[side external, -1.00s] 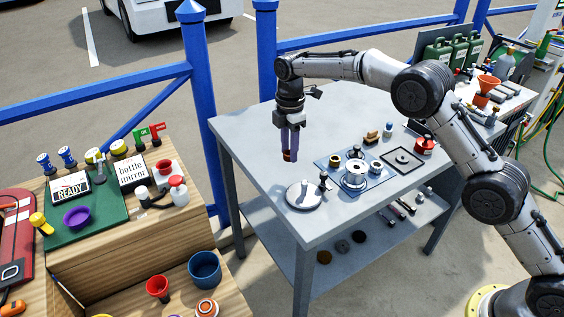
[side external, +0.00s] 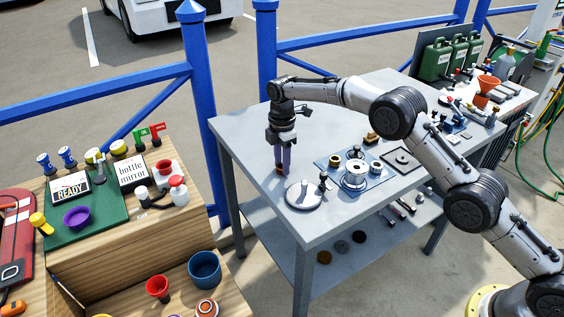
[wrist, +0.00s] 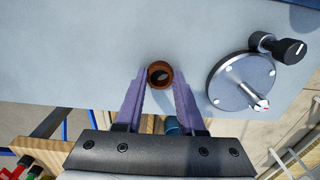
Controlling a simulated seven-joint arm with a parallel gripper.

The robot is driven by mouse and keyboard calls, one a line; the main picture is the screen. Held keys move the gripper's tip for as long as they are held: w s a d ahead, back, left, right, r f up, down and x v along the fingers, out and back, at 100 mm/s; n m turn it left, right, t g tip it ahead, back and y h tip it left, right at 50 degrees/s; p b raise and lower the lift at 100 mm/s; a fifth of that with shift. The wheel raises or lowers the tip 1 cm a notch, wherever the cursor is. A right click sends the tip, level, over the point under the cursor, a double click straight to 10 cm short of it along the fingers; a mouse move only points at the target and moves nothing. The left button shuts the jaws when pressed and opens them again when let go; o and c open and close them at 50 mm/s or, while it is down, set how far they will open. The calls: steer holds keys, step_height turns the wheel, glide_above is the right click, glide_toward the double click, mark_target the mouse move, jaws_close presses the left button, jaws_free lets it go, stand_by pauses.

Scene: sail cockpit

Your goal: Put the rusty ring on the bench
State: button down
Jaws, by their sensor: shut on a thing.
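The rusty ring (wrist: 160,73) is a small brown-orange ring between the tips of my gripper's two purple fingers in the wrist view. My gripper (side external: 282,170) is shut on it and points down over the left part of the grey bench (side external: 262,217). In the side external view the ring (side external: 281,172) is a small brown patch at the fingertips, partly hidden by them. It is at or very close to the bench top; I cannot tell whether it touches.
A blue mat (side external: 335,172) with metal parts lies farther right. The bench behind my gripper is clear.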

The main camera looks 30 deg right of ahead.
steer(key=shift+f, duration=0.1)
steer(key=c, duration=0.5)
jaws_free()
steer(key=shift+r, duration=6.15)
